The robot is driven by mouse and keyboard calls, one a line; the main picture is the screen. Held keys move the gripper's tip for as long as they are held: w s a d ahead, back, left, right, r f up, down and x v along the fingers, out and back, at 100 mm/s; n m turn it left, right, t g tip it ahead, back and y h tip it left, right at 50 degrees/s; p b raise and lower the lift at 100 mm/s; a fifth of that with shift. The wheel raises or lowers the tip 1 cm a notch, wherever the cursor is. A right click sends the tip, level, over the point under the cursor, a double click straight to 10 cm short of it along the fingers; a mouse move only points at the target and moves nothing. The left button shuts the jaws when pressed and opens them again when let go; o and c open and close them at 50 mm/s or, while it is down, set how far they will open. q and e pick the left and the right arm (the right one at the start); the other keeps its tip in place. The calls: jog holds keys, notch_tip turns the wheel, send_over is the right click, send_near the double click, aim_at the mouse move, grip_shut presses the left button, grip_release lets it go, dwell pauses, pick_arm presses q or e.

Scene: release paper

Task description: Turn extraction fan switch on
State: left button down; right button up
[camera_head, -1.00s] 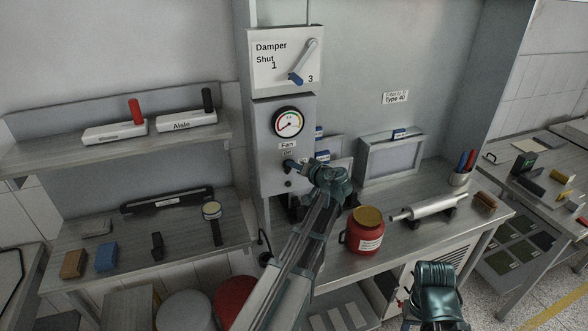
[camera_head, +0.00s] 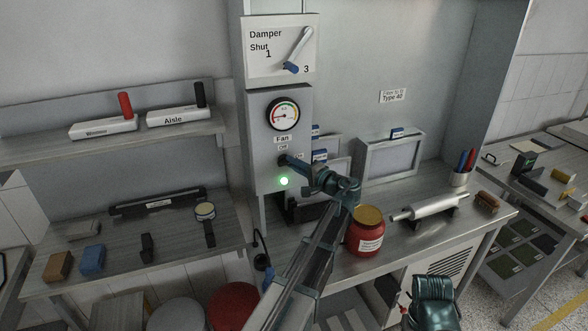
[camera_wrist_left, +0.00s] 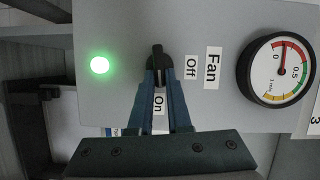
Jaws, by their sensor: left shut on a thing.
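The grey fan box (camera_head: 262,135) hangs on the wall, with "Fan", "Off" and "On" labels. Its black switch knob (camera_wrist_left: 157,52) shows in the left wrist view, with its lever in line with the "On" label (camera_wrist_left: 159,103). My left gripper (camera_head: 287,163) is shut on the knob; in the left wrist view its blue fingers (camera_wrist_left: 159,80) sit on both sides of the lever. A green lamp (camera_head: 284,181) is lit below the switch, also bright in the left wrist view (camera_wrist_left: 100,65). My right gripper (camera_head: 434,296) is low at the front; its fingertips are not clear.
A round gauge (camera_head: 283,115) is above the switch, and the damper panel (camera_head: 270,62) above that. A red jar (camera_head: 366,238) stands on the bench right of my left arm. A shelf (camera_head: 60,148) with red and black levers is at the left.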

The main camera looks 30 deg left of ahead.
pick_arm(q)
jog(key=shift+a+m+b, duration=0.2)
jog(key=shift+m+b, duration=0.15)
jog(key=shift+m, duration=0.15)
jog(key=shift+y, duration=0.3)
jog(key=c, duration=0.9)
grip_release()
jog(key=shift+c, duration=0.2)
jog(key=shift+o, duration=0.4)
jog(key=shift+w+a+f, duration=0.1)
jog(key=shift+a+f, duration=0.05)
jog(key=shift+a, duration=0.05)
jog(key=v, duration=1.3)
jog(key=shift+s+d, duration=0.2)
jog(key=shift+d, duration=0.15)
